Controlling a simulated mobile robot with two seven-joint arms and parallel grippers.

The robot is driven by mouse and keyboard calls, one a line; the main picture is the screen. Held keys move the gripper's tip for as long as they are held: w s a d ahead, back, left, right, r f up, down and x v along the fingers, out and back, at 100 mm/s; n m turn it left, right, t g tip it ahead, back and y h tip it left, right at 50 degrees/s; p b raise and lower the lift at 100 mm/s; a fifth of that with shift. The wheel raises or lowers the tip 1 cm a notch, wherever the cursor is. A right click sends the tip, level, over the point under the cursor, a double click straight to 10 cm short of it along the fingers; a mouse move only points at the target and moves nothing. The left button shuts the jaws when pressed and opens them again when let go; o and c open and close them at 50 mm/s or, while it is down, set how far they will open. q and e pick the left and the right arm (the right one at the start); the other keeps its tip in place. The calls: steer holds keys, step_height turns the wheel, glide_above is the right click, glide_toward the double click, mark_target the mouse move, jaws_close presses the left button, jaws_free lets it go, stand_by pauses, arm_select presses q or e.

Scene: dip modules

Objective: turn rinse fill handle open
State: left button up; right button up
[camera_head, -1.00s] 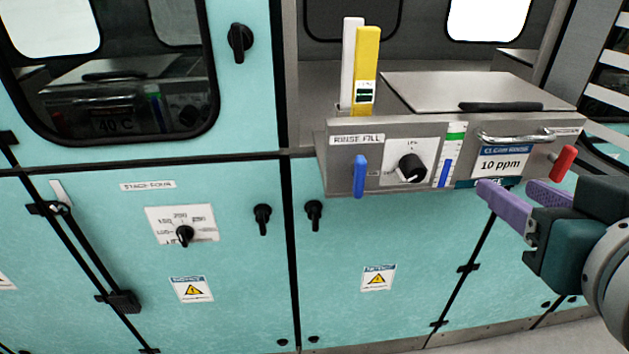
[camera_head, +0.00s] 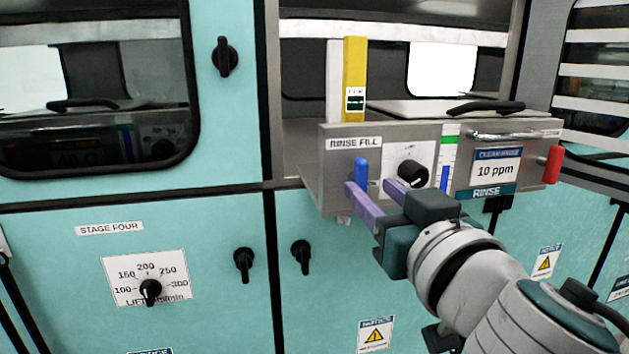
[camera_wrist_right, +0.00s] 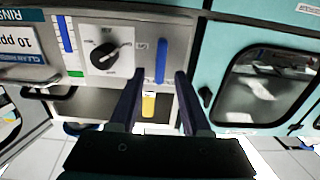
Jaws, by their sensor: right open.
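The blue rinse fill handle (camera_head: 361,173) hangs upright below the RINSE FILL label (camera_head: 353,143) on the metal rinse panel (camera_head: 335,190). It also shows in the right wrist view (camera_wrist_right: 161,62), just ahead of the fingertips and between their lines. My right gripper (camera_head: 372,194) has two purple fingers, spread apart and empty. In the head view its tips are at the height of the handle's lower end, one finger close beside it. I cannot tell whether they touch it. In the right wrist view the gripper (camera_wrist_right: 155,80) points at the handle. My left gripper is not in view.
A black dial (camera_head: 412,173) sits right of the handle, then a blue-and-green level gauge (camera_head: 447,165). A red handle (camera_head: 552,165) is at the panel's right end. A yellow upright piece (camera_head: 355,80) stands above. Turquoise cabinet doors (camera_head: 215,225) lie below and left.

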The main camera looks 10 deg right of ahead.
mark_target(360, 183)
steer(key=shift+w+a, duration=0.1)
steer(key=shift+w, duration=1.3)
steer(key=shift+c, duration=0.3)
jaws_close()
